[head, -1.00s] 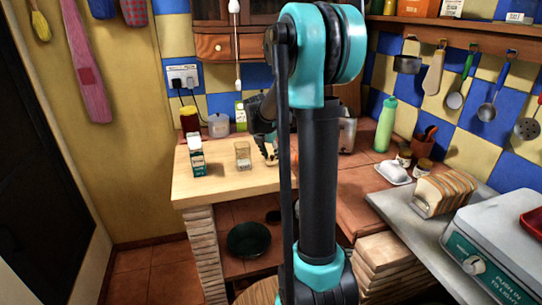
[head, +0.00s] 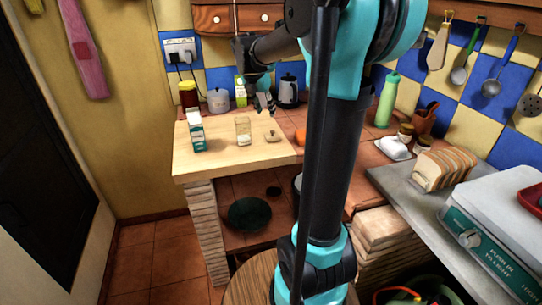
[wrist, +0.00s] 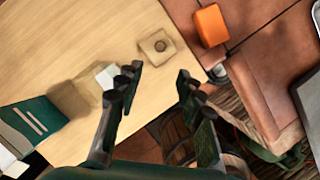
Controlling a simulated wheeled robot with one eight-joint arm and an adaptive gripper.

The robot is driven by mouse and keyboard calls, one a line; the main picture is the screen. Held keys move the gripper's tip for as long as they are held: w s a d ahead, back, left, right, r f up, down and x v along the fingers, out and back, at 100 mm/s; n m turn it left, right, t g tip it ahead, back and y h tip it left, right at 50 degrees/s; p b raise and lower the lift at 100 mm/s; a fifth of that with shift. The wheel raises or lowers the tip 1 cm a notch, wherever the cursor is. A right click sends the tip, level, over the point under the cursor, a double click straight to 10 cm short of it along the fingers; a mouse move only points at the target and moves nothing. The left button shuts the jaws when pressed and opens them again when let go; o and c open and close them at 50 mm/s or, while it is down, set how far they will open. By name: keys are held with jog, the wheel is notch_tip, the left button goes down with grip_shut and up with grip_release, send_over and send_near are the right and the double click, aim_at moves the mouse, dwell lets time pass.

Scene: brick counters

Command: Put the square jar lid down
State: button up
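The square jar lid (head: 272,136), pale wood-coloured with a small round knob, lies on the light wooden counter top (head: 225,163), right of the glass jar (head: 243,131). In the wrist view the lid (wrist: 158,47) lies flat, knob up, beyond my fingertips and apart from them. My gripper (head: 264,103) is above the counter, higher than the lid. In the wrist view my gripper (wrist: 157,80) has its two fingers spread wide with nothing between them.
A green-and-white carton (head: 196,130) stands left of the jar. An orange block (wrist: 210,25) lies right of the lid on the tiled surface. A kettle (head: 288,90) and a lidded pot (head: 218,100) stand behind. The counter's front part is clear.

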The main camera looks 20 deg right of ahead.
jog(key=s+a+f+m+y, duration=0.1)
jog(key=s+a+f+m, duration=0.1)
jog(key=s+f+m, duration=0.8)
jog(key=s+a+f+m+t+y, duration=0.1)
jog(key=s+a+f+m+y, duration=0.1)
jog(key=s+f+m, duration=0.7)
jog(key=s+m, duration=0.7)
jog(key=shift+s+f+m, duration=0.2)
jog(key=shift+f+m, duration=0.1)
jog(key=shift+f, duration=0.1)
